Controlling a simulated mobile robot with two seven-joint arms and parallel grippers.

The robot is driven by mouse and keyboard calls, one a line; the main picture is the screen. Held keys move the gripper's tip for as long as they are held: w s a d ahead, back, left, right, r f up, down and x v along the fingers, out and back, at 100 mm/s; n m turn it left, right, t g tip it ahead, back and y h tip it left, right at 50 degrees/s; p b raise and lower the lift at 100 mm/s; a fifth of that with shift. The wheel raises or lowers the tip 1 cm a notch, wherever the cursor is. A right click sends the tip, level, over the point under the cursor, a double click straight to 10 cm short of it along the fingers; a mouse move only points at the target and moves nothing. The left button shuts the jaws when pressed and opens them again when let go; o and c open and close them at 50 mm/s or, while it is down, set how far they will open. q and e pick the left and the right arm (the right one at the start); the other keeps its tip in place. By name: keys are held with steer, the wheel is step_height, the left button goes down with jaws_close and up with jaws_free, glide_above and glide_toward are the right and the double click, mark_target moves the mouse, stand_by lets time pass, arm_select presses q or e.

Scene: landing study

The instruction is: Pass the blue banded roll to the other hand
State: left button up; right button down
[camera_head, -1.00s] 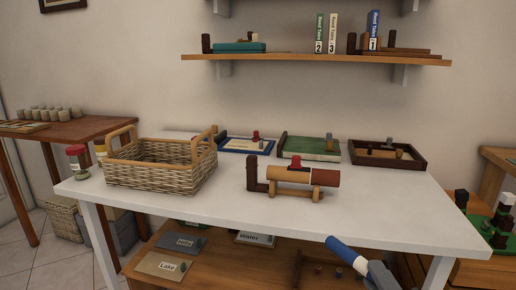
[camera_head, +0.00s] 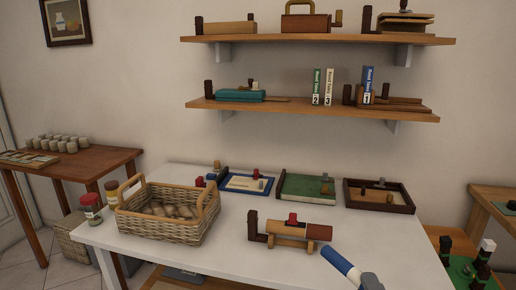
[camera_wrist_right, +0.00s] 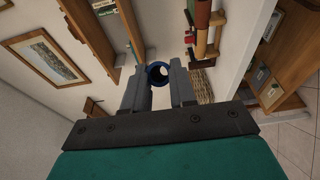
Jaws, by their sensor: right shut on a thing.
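The blue banded roll (camera_head: 338,260) is a slim blue cylinder with a pale band. It is held tilted in front of the table's front edge in the head view. My right gripper (camera_head: 367,281) is shut on its lower end. In the right wrist view the roll (camera_wrist_right: 157,71) shows end-on as a blue ring between the two grey fingers of my right gripper (camera_wrist_right: 158,88). My left gripper is in neither view.
The white table (camera_head: 225,245) bears a wicker basket (camera_head: 170,228) with things inside, a wooden stand (camera_head: 289,242) with a brown-and-tan cylinder, and several trays behind. Shelves (camera_head: 310,108) hang on the wall. The table's front middle is clear.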

step_height(320, 180, up, 3)
steer(key=shift+s+r+p, duration=0.1)
steer(key=shift+p, duration=1.05)
